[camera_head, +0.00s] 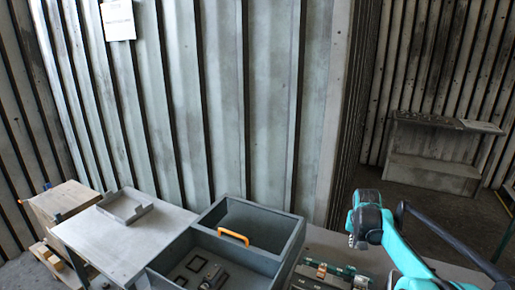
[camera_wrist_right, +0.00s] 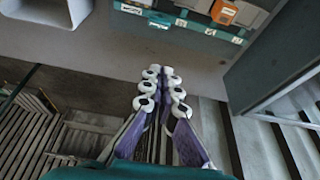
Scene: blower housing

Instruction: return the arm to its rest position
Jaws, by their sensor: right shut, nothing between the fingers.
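My right arm is teal and black and reaches in from the lower right of the head view, above the right end of the bench. My right gripper (camera_head: 352,240) shows small there, at the left side of the arm's dark end. In the right wrist view my right gripper (camera_wrist_right: 162,72) has its two purple-sided fingers with white tips brought together. Nothing shows between them, and they touch no object. My left gripper does not show.
A grey tray (camera_head: 125,206) sits on the left table (camera_head: 110,243). A corrugated wall (camera_head: 235,110) rises behind.

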